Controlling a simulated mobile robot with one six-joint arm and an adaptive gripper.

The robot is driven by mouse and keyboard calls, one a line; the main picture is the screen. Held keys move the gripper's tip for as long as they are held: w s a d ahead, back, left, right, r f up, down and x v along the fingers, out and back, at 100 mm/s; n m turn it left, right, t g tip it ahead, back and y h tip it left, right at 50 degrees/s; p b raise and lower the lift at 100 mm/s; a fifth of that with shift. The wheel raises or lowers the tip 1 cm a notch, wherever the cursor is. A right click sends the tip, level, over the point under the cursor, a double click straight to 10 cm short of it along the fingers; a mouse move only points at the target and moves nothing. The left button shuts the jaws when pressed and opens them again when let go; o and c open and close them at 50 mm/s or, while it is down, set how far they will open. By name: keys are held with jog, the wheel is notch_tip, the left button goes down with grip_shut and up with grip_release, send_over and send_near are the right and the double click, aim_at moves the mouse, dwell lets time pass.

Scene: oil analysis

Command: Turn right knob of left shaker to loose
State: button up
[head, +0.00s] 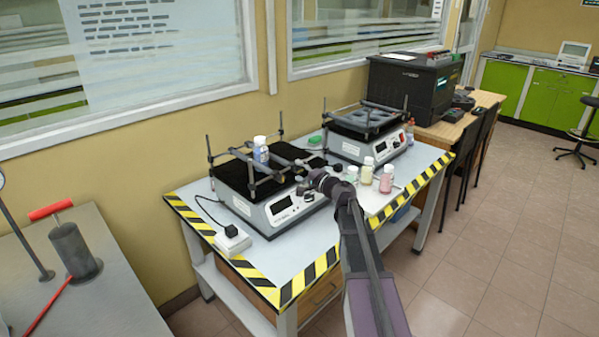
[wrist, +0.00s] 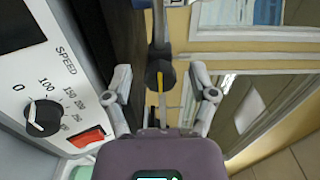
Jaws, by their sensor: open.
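The left shaker (head: 240,205) stands on the table, with a black top, a rod frame and a bottle (head: 260,150) on it. Its front panel (wrist: 25,75) fills the left of the wrist view. A black knob with a yellow stripe (wrist: 160,77), on a bar of the frame, lies between my fingers. The stripe runs nearly up and down in the wrist view. My gripper (wrist: 160,85) is open, one finger on each side of the knob with gaps showing. In the head view my gripper (head: 306,186) is at the shaker's right end and hides the knob.
A speed dial (wrist: 43,117) and a red switch (wrist: 86,137) are on the panel. The right shaker (head: 365,145) stands behind to the right. Small bottles (head: 386,178) stand right of my arm. A white power adapter (head: 232,240) lies at the left shaker's front.

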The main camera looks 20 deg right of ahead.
jog(key=v, duration=1.2)
dwell(0.3)
jog(key=shift+s, duration=0.1)
